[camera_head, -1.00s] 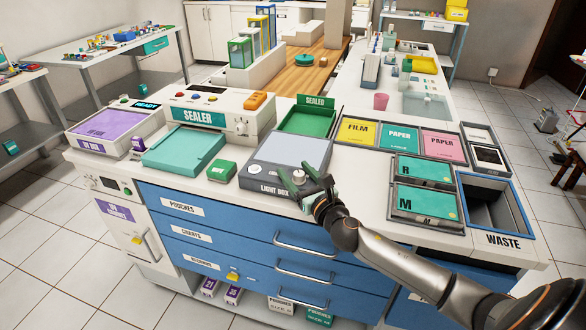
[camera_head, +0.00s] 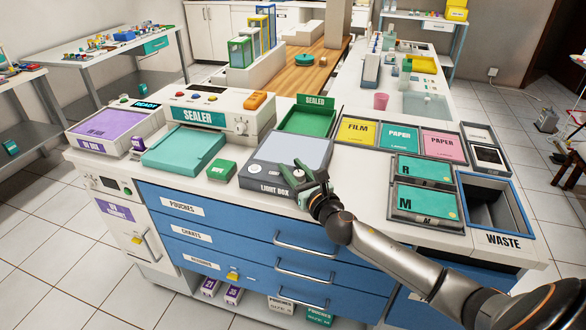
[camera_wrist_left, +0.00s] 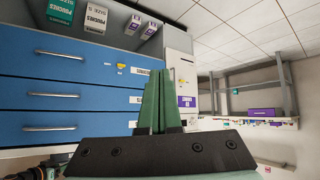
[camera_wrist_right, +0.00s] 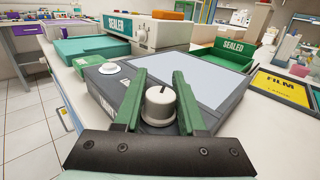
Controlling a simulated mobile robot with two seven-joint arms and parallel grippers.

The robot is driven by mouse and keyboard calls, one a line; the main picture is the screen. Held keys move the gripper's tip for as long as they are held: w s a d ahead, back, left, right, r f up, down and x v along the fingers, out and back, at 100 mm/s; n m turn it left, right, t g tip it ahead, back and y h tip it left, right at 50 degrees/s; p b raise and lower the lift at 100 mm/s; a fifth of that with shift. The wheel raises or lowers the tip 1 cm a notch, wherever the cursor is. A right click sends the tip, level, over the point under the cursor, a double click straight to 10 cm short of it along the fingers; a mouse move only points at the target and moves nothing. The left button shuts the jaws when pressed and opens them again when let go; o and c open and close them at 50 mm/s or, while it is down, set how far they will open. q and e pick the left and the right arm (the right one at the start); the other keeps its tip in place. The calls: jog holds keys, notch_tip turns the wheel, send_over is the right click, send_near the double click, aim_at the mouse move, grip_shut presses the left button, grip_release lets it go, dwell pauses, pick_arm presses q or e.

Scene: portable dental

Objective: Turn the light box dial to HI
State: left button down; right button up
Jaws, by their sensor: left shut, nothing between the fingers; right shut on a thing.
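The light box (camera_head: 262,174) is a dark grey box with a pale screen (camera_head: 292,150), at the counter's front edge. It also fills the middle of the right wrist view (camera_wrist_right: 218,115). Its dial (camera_wrist_right: 159,105) is a white knob with a dark line on top, pointing away from the wrist camera. My right gripper (camera_wrist_right: 159,85) is shut on the dial, one green finger at each side; its fingers hide the dial in the head view (camera_head: 309,174). HI lettering cannot be read. My left gripper (camera_wrist_left: 160,75) is shut and empty, below the counter top in front of the blue drawers.
A round white button (camera_wrist_right: 110,68) is on the light box's left part. A small green box (camera_head: 221,170) and the sealer (camera_head: 200,112) stand left. The green sealed tray (camera_head: 308,121) is behind. Film and paper trays (camera_head: 398,138) and the waste bin (camera_head: 494,205) are right.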

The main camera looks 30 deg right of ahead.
aim_at(302, 172)
grip_shut()
